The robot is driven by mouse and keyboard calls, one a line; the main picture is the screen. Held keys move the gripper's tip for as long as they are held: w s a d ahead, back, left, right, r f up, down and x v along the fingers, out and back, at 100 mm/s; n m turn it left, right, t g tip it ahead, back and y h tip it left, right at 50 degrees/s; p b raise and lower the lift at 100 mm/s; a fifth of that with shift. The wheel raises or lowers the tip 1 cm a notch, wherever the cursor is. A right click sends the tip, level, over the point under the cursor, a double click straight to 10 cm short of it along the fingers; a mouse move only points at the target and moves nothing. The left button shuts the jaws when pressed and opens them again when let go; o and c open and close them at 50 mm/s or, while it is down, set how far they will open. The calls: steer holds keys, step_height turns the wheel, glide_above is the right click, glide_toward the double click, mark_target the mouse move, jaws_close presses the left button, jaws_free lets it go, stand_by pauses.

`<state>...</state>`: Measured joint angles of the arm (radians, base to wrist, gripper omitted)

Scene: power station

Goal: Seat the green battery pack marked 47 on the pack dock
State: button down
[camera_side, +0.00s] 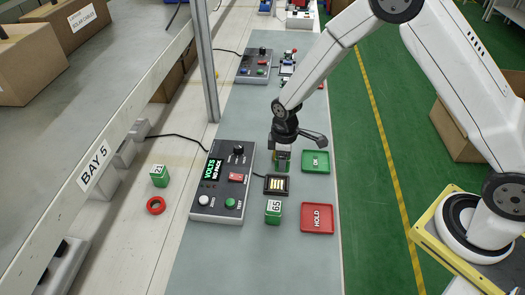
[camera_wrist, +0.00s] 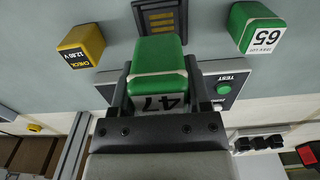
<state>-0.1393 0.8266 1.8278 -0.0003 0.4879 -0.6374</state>
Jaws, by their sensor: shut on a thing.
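The green battery pack marked 47 (camera_wrist: 158,62) is between the two fingers of my gripper (camera_wrist: 157,82), its number upside down in the wrist view. In the side view my gripper (camera_side: 283,147) holds the pack (camera_side: 283,163) just beyond the pack dock; its height above the mat is hard to judge. The pack dock (camera_side: 276,184) is a dark square with gold contact strips, and nothing sits on it. It also shows in the wrist view (camera_wrist: 160,15), ahead of the held pack and apart from it.
Green pack 65 (camera_side: 273,212) stands close to the dock. A green OK tray (camera_side: 316,161) and red HOLD tray (camera_side: 317,219) lie right. The tester (camera_side: 220,183) reads "VOLTS NO PACK". A yellow CHECK 12.80 V block (camera_wrist: 80,46) stands near the dock. Another green pack (camera_side: 159,176) is left.

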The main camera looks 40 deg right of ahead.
steer(key=shift+w+a+f, duration=0.1)
steer(key=shift+w+a, duration=0.3)
steer(key=shift+a, duration=0.15)
steer(key=shift+f, duration=0.15)
steer(key=shift+f, duration=2.9)
steer(key=shift+f, duration=0.65)
jaws_free()
